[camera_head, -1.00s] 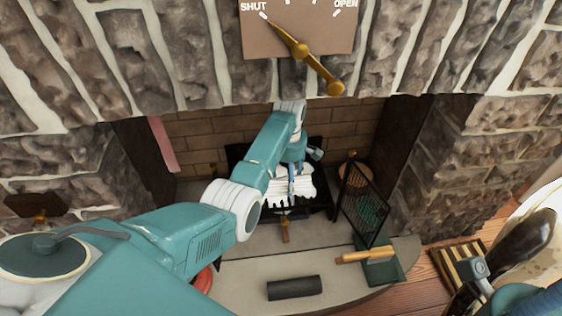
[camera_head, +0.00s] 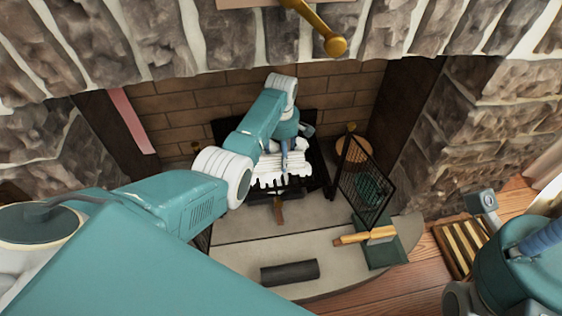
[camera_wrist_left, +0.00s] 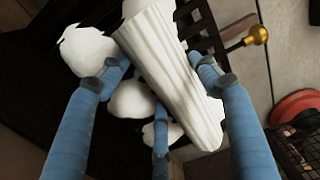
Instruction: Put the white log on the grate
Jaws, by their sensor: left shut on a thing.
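The white log (camera_wrist_left: 172,75) is pale and ridged, and lies between the blue fingers of my left gripper (camera_wrist_left: 160,75), which is shut on it. In the head view the left gripper (camera_head: 285,150) is inside the fireplace, over the dark grate (camera_head: 318,172). White ridged shapes (camera_head: 268,179) show under it there; I cannot tell the log from other white pieces. In the wrist view white rounded lumps (camera_wrist_left: 84,52) lie below the fingers, and dark grate bars (camera_wrist_left: 186,14) show beside the log. Whether the log touches the grate is unclear. Part of my right arm, with a blue finger-like piece (camera_head: 543,238), shows at the right edge.
A black mesh screen (camera_head: 364,185) stands right of the grate. A dark log (camera_head: 290,272) lies on the pale hearth (camera_head: 240,252). A wooden-handled tool (camera_head: 362,236) rests on a green block at the hearth's right. Brick walls enclose the firebox.

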